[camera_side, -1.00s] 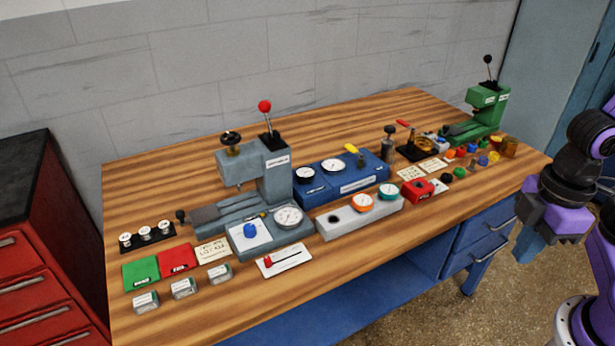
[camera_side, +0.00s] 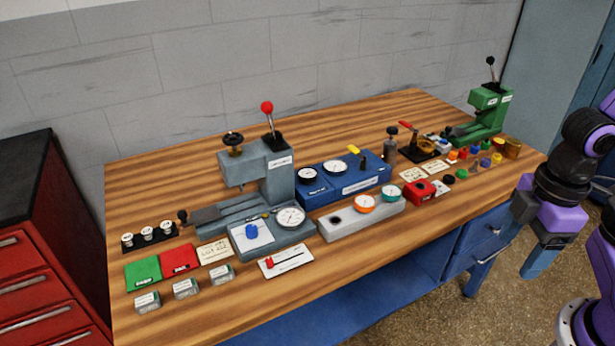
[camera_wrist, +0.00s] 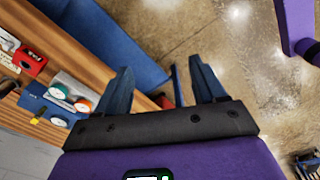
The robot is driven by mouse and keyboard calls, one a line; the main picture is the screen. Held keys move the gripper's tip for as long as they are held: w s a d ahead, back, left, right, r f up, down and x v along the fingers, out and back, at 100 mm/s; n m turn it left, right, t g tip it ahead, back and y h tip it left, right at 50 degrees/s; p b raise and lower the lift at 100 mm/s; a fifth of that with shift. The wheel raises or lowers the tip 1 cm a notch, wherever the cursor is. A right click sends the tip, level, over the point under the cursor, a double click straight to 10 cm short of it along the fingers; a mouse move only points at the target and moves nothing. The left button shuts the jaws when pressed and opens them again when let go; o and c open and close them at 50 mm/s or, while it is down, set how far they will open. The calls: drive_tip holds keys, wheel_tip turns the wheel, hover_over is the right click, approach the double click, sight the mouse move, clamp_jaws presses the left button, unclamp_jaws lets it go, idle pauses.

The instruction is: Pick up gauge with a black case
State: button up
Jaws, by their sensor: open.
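A gauge with a dark case and pale face (camera_side: 308,174) sits at the left end of the blue block (camera_side: 348,192) in the side view. A second pale-faced gauge (camera_side: 335,167) sits to its right on the same block; its case colour is hard to tell. My gripper (camera_side: 541,262) hangs off the table's front right edge, far to the right of these gauges. In the wrist view my gripper (camera_wrist: 160,76) has its two blue fingers spread with nothing between them.
A grey block (camera_side: 350,226) with orange and teal gauges stands in front of the blue block. A grey press (camera_side: 270,190) with a red-knobbed lever rises left of it. A red box (camera_side: 421,191) and several small parts lie to the right.

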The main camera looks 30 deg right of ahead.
drive_tip(key=w+a+r+m+t, duration=0.1)
drive_tip(key=w+a+r+m, duration=0.15)
drive_tip(key=w+a, duration=0.6)
drive_tip(key=m+t, duration=0.3)
drive_tip(key=m, duration=0.7)
hover_over(308, 173)
drive_tip(key=s, duration=0.7)
drive_tip(key=f, duration=0.1)
drive_tip(key=x, duration=1.7)
drive_tip(key=shift+w+d+f, duration=0.2)
drive_tip(key=shift+w+d, duration=0.05)
drive_tip(key=shift+w, duration=0.05)
drive_tip(key=c, duration=1)
